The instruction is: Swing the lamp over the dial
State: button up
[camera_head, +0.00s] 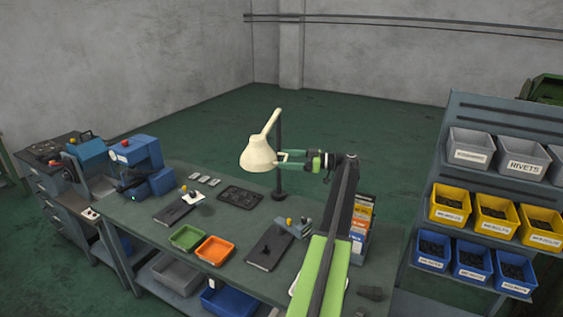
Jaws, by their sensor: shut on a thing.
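The lamp has a cream shade (257,156) on a short cream arm, carried by a dark upright post (279,180) at the bench's back edge. The shade hangs above the back of the bench, left of the post. My gripper (281,157) reaches in from the right, its green fingers shut on the right side of the shade. The exact contact is too small to see. A small dial cannot be made out with certainty; small fixtures with yellow knobs stand on a dark plate at the right (270,248) and on one at the left (175,210).
A green tray (187,238) and an orange tray (214,251) sit at the bench's front. Blue machines (137,158) stand at the left. A folder rack (360,222) stands near my arm. A shelf of bins (497,217) stands at the right.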

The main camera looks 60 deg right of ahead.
jog(key=o, duration=1.8)
jog(key=shift+w, duration=0.1)
jog(key=shift+w, duration=0.1)
jog(key=v, duration=1.7)
jog(key=shift+s, duration=0.25)
jog(key=shift+f, duration=0.1)
